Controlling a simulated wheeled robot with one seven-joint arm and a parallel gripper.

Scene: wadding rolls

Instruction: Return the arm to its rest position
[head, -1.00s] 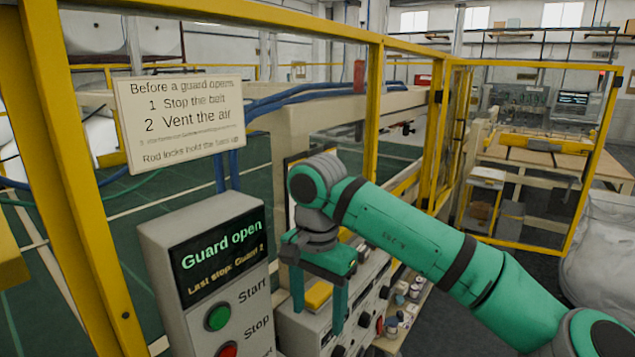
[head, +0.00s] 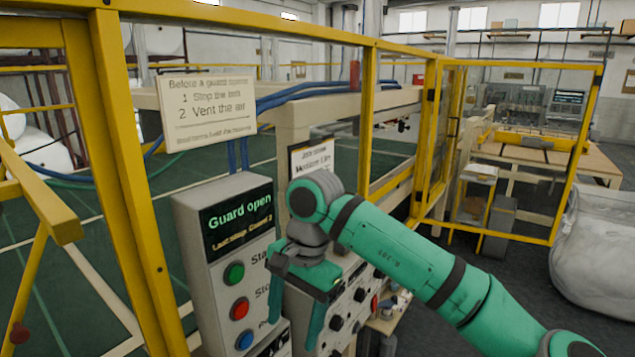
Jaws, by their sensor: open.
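My gripper (head: 293,325) hangs at the end of my green and grey arm in the head view. Its two green fingers point down, stand apart and show nothing between them. It is in front of a grey panel with black knobs (head: 352,310) and to the right of the control box (head: 222,255). The arm reaches in from the lower right with its wrist bent downward. I cannot tell the exact gap between the fingers and the panel.
The control box screen reads "Guard open", above green, red and blue buttons. Yellow guard frames (head: 128,180) stand at left and right. A warning sign (head: 208,108) hangs behind the box. A white sack (head: 598,245) lies at right. Dark floor is open between the arm and the right frame.

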